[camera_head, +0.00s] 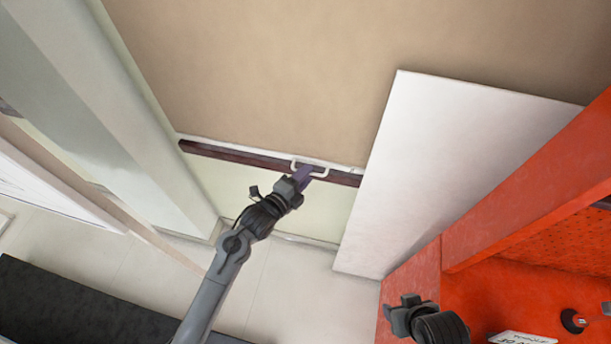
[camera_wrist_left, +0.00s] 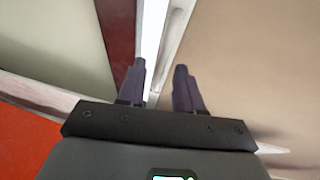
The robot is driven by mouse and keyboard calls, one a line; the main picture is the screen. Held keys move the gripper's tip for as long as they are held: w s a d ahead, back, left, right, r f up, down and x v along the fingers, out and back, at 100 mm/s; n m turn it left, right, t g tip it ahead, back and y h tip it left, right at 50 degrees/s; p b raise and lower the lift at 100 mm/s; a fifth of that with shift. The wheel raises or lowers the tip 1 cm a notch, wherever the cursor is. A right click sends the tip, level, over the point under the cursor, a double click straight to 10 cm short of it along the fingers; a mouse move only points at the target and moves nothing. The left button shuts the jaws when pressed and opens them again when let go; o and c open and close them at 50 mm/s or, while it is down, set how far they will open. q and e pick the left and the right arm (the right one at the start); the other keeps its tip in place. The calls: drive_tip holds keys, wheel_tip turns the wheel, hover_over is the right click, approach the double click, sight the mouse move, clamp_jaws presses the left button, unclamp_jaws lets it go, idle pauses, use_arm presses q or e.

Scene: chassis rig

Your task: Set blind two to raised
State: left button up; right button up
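A large tan blind panel (camera_head: 270,80) fills the upper middle of the head view. A dark red bar (camera_head: 225,153) runs along its lower edge, with a white handle (camera_head: 322,164) on it. No label shows which blind this is. My left gripper (camera_head: 304,174) is at the handle, its purple fingers overlapping it. In the left wrist view my left gripper (camera_wrist_left: 160,85) has its fingers apart, with a white strip (camera_wrist_left: 153,45) between them and the dark red bar (camera_wrist_left: 117,40) to the left. Contact cannot be told. My right gripper (camera_head: 407,312) is low at right, away from the blind; its fingertips are unclear.
A white panel (camera_head: 440,160) stands just right of the handle. An orange-red structure (camera_head: 480,225) fills the right side, with a white sign (camera_head: 520,338) at its bottom. Tiled floor (camera_head: 285,285) shows below the blind. A pale upright (camera_head: 100,100) stands at left.

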use_arm(q)
drive_tip(key=shift+w+d, duration=0.25)
drive_tip(key=shift+w, duration=0.05)
clamp_jaws()
idle(1.4)
